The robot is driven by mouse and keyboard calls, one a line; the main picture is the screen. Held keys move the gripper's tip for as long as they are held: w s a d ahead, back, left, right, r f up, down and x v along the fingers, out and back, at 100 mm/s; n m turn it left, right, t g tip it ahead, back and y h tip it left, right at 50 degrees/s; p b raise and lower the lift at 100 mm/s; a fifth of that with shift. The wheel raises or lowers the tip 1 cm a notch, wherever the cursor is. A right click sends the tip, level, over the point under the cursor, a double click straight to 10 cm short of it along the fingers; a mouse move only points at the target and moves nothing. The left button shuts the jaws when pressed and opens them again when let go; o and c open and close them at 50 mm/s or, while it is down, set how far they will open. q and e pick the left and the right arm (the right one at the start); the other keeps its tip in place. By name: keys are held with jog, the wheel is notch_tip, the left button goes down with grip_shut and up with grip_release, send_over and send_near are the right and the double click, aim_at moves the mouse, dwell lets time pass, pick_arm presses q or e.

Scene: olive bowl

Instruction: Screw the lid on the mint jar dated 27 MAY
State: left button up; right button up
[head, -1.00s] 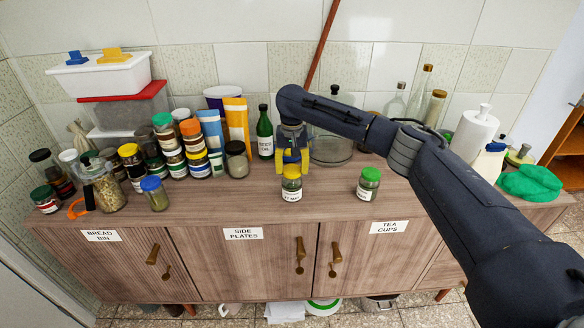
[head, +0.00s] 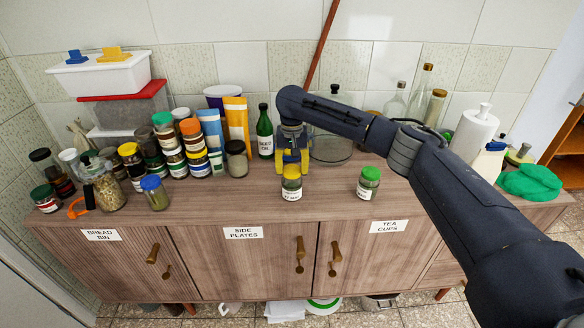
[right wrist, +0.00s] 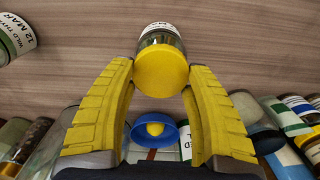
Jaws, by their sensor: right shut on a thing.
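A small glass jar with a yellow lid (head: 291,170) on top stands upright near the middle of the cabinet top. Its white label (head: 291,195) is too small to read surely in the head view. My right gripper (head: 291,158) points down at it from above. The right wrist view shows its two yellow fingers on either side of the yellow lid (right wrist: 161,70), shut on it at the tips. The jar's glass body (right wrist: 160,35) shows beyond the lid. How far the lid sits down on the jar is hard to tell. My left gripper is not in view.
A green-lidded jar (head: 368,183) stands to the right; its label in the right wrist view (right wrist: 15,35) reads wild thyme, 12 MAR. Several spice jars crowd the left, including a blue-lidded one (head: 154,192). A dark green bottle (head: 264,132) stands behind. The wood around the jar is clear.

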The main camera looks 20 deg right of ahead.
jog(key=shift+f, duration=0.4)
dwell(0.4)
jog(key=m, duration=0.4)
jog(key=shift+m, duration=0.3)
jog(key=o, duration=1.4)
jog(key=shift+d, duration=0.1)
jog(key=shift+c, duration=0.2)
jog(key=shift+r, duration=3.05)
